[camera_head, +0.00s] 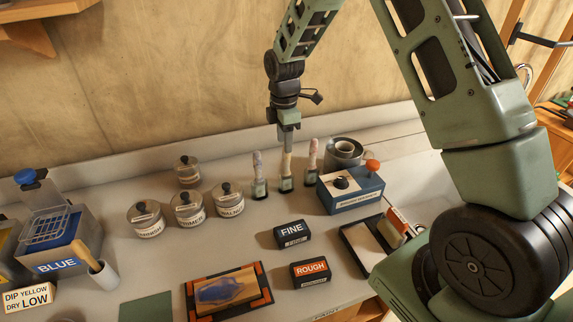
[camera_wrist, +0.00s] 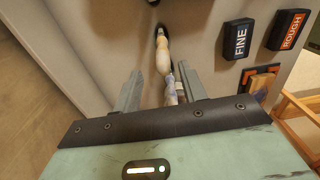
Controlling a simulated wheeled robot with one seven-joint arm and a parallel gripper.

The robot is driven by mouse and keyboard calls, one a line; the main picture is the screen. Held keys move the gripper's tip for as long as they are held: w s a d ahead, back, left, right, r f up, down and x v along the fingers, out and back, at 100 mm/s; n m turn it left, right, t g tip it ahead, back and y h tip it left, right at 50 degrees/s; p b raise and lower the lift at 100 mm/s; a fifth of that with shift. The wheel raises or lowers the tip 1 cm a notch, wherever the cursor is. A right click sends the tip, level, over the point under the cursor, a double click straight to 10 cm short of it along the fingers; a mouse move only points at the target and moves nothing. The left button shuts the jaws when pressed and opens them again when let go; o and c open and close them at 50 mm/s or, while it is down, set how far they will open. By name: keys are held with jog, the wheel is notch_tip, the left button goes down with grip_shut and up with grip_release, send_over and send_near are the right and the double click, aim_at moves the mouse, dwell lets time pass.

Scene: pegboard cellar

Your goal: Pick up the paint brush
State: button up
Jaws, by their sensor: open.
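My gripper (camera_head: 289,140) points down above a row of three slender upright things at the back of the bench. The middle one (camera_head: 287,172) has a tan upper part and a dark base, and its top is close below or between my fingers. It appears to be the paint brush, but I cannot tell for certain. A patterned one (camera_head: 258,176) stands to its left and a pinkish one (camera_head: 312,165) to its right. In the wrist view my fingers (camera_wrist: 162,90) are apart, with a pale and bluish slender shape (camera_wrist: 164,62) between them. I see no grip on it.
A blue box (camera_head: 350,193) with an orange knob and a metal cup (camera_head: 344,150) stand close right. Lidded jars (camera_head: 188,209) stand left. FINE (camera_head: 292,233) and ROUGH (camera_head: 310,272) blocks lie in front.

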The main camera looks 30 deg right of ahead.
jog(key=p, duration=0.3)
send_over(287, 174)
jog(key=f, duration=0.5)
jog(key=shift+w+d, duration=0.2)
jog(key=shift+w, duration=0.15)
jog(key=shift+f, duration=0.5)
grip_shut()
